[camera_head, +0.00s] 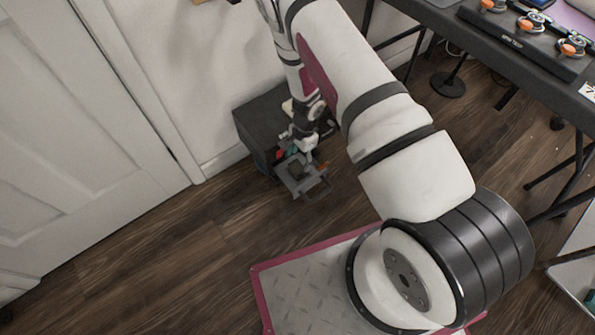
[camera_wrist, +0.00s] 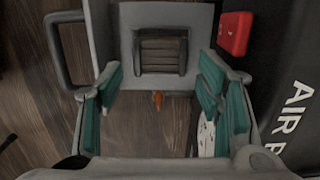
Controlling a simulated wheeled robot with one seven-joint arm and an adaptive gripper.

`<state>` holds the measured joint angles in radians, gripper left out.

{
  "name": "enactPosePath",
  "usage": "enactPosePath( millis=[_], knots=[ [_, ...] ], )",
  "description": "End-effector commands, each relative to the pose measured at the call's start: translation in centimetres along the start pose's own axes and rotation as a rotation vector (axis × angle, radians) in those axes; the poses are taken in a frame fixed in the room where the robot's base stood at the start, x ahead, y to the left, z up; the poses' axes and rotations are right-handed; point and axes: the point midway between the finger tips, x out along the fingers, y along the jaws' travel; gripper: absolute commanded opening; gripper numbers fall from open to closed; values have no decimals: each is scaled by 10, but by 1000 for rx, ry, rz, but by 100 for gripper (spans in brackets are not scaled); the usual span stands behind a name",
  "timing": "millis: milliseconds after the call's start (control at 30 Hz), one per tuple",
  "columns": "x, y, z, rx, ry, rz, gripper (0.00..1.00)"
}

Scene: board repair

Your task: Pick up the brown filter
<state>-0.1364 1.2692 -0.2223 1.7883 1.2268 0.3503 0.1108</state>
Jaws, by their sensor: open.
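A brown slatted square (camera_wrist: 160,51) in a dark frame appears at the top middle of the wrist view. It looks like the brown filter, set in a grey panel, though its edges are dim. My gripper (camera_wrist: 161,84) is open, with teal pads to the left and right below the square and nothing visible between them. In the head view, my gripper (camera_head: 297,150) is low, over a grey tray-like part (camera_head: 306,187) with a handle. The filter is too small there to tell clearly.
A black box (camera_head: 262,122) stands on the floor by the wall; the wrist view shows its lettering and a red part (camera_wrist: 235,33). A grey handle (camera_wrist: 58,48) sticks out at left. A small orange part (camera_wrist: 157,99) lies below the square.

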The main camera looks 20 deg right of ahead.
Motion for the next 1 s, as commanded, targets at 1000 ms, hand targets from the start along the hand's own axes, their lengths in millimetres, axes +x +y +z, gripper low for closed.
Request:
enactPosePath(
  millis=[1000],
  knots=[
    [57,0,0,0,0,0,22]
  ],
)
